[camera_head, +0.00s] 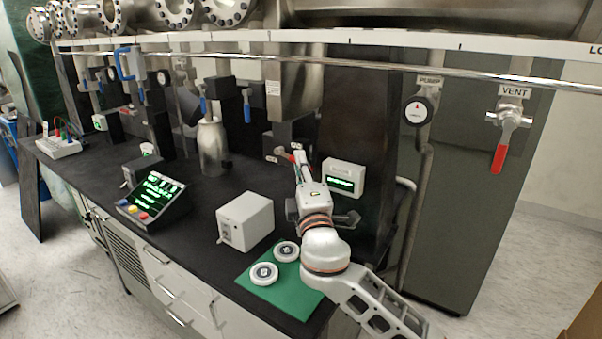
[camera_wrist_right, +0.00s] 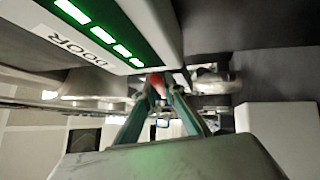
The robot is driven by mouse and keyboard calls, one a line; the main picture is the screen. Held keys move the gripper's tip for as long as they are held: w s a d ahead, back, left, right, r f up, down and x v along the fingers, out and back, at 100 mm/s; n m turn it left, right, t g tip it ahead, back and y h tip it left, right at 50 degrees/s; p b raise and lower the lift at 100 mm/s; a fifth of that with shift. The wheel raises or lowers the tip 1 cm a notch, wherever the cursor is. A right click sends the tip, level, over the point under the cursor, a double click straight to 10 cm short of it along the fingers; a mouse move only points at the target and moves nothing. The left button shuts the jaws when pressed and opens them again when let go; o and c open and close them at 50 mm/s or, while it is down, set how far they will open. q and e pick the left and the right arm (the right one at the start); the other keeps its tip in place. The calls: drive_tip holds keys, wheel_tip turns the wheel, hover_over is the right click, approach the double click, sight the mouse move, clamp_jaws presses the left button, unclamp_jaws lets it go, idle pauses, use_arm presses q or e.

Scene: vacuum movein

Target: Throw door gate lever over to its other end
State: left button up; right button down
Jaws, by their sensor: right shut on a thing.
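The door gate lever (camera_head: 291,158) is a small red handle on a metal fitting under the dark column at the back of the bench. In the right wrist view its red part (camera_wrist_right: 157,83) shows between the fingertips. My right gripper (camera_head: 299,158) reaches it from the front and is shut on it; the fingers also show in the right wrist view (camera_wrist_right: 162,92). The fingers hide part of the lever, and its exact angle is hard to tell. My left gripper is in neither view.
A white box with a green display (camera_head: 343,178) stands close right of my gripper; a box marked DOOR (camera_wrist_right: 90,45) fills the wrist view's upper left. A light grey cube (camera_head: 245,221) and a green mat (camera_head: 296,298) with two round discs lie nearer. A red-handled VENT valve (camera_head: 500,158) hangs at right.

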drive_tip(key=shift+a+f+m+b, duration=0.15)
drive_tip(key=shift+f+m+b, duration=0.25)
drive_tip(key=shift+b, duration=0.6)
drive_tip(key=shift+f+m+t+b, duration=0.1)
drive_tip(key=shift+m+t+b, duration=0.3)
drive_tip(key=shift+b, duration=0.4)
drive_tip(key=shift+r+h, duration=0.3)
drive_tip(key=c, duration=2.1)
unclamp_jaws()
drive_tip(key=shift+f, duration=0.3)
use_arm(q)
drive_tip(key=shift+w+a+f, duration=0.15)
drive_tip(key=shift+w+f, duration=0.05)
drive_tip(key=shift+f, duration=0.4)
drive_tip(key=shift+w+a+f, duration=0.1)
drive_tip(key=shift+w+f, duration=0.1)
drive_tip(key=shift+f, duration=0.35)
use_arm(e)
drive_tip(key=v, duration=1.1)
drive_tip(key=shift+s+f, duration=0.2)
drive_tip(key=shift+s, duration=0.15)
